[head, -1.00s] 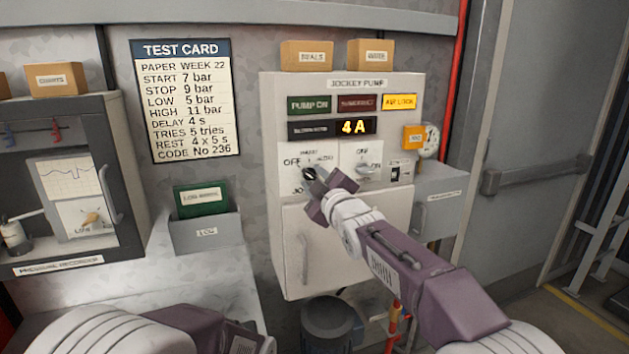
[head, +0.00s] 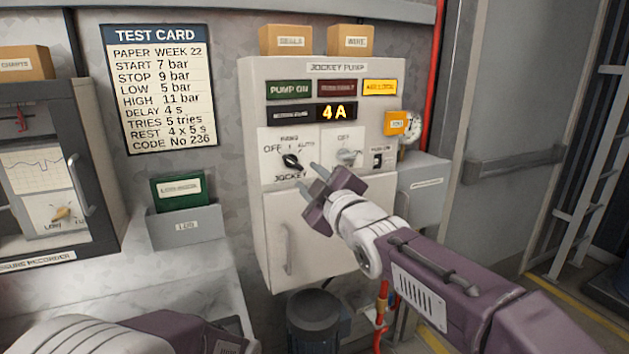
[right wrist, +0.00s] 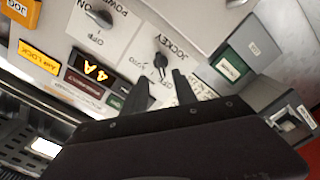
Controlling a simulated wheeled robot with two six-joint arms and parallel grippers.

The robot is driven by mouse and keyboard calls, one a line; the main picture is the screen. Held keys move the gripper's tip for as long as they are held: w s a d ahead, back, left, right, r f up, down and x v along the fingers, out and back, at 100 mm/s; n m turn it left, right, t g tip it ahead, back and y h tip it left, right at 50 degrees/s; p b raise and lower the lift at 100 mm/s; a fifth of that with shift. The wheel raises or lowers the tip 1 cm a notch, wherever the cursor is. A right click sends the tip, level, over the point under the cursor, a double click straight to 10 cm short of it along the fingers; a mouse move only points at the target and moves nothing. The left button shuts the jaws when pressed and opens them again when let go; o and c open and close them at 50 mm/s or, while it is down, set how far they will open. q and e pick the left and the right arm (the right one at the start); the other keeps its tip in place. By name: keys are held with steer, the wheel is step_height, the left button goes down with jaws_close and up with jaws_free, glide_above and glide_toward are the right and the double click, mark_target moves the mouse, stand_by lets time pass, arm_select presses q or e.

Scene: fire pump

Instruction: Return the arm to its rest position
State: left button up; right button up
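My right gripper (head: 309,179) is in front of the jockey pump panel (head: 262,220), just below and right of the black selector knob (head: 292,161). Its two fingers are apart with nothing between them, and a gap separates them from the knob. The right wrist view shows the open fingers (right wrist: 160,92) and the black knob (right wrist: 160,62) beyond their tips. The knob is marked hand, off and auto. My left arm (head: 130,335) shows at the bottom left of the head view; its gripper is out of frame.
The panel display (head: 334,112) reads 4A and the yellow lamp (head: 380,87) is lit. A grey switch (head: 347,157) sits right of the knob. A grey holder (head: 185,226) with a green book (head: 180,190) is at left. A dark cylinder (head: 314,318) stands below the panel.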

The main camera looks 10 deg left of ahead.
steer(key=w+d+r+m+t+h+p, duration=0.1)
steer(key=w+d+r+m+h+p, duration=0.2)
steer(key=d, duration=0.5)
steer(key=s+d+f+m+g+h+p, duration=0.3)
steer(key=d+f+m+g+h+p, duration=0.15)
steer(key=d+f, duration=1.25)
steer(key=s+d+f+m+g, duration=0.1)
steer(key=s+f+m+g, duration=0.2)
steer(key=s+f, duration=0.3)
steer(key=s+d+f+m+g+h, duration=0.1)
steer(key=s+d+f+m+g, duration=0.1)
steer(key=s+f, duration=0.5)
steer(key=s+d+f+m+g+h, duration=0.1)
steer(key=s+f+m+g, duration=0.3)
steer(key=s, duration=0.8)
step_height(320, 180, down, 2)
steer(key=shift+s+d+f+m+g+p, duration=0.15)
steer(key=shift+d+f+m+g+p, duration=0.15)
steer(key=shift+d+g, duration=0.3)
